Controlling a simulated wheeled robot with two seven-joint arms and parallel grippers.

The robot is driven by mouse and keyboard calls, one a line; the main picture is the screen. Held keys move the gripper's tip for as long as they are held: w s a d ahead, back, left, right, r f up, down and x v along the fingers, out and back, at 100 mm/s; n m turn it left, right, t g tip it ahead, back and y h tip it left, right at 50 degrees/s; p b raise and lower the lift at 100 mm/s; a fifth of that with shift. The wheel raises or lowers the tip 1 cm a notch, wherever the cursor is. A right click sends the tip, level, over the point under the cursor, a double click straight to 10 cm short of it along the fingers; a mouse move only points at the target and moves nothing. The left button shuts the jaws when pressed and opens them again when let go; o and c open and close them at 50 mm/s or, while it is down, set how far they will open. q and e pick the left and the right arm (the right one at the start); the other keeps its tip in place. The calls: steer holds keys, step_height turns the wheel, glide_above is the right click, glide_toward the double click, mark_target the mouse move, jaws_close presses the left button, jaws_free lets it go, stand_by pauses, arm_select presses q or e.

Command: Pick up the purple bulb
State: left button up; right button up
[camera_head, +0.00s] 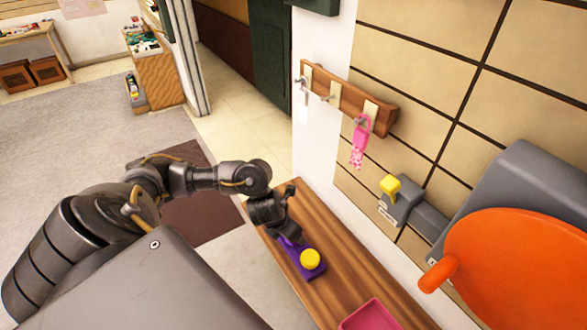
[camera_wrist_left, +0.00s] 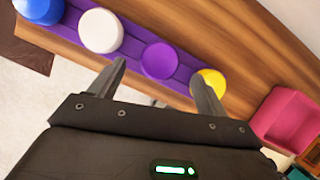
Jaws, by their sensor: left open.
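The purple bulb (camera_wrist_left: 160,61) shows as a round cap in the left wrist view, seated on a long purple holder (camera_wrist_left: 132,43) between a white bulb (camera_wrist_left: 100,31) and a yellow bulb (camera_wrist_left: 211,82). A blue bulb (camera_wrist_left: 38,8) is at the holder's far left end. My left gripper (camera_wrist_left: 158,78) is open and empty, its fingers spread on either side of the purple bulb and pointing towards it. In the head view my left gripper (camera_head: 285,232) is over the purple holder (camera_head: 310,270) and hides the purple bulb. The yellow bulb (camera_head: 310,258) stays visible there. My right gripper is not in view.
The holder lies on a wooden shelf (camera_head: 345,275) along the wall. A pink tray (camera_head: 370,316) is nearby on the shelf. A hook rack (camera_head: 345,98) with a pink tag, a grey box with a yellow knob, and an orange disc (camera_head: 520,270) are on the wall side.

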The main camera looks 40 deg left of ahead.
arm_select(q)
steer(key=x, duration=0.4)
steer(key=shift+f, duration=0.1)
steer(key=shift+c, duration=0.5)
steer(key=c, duration=1)
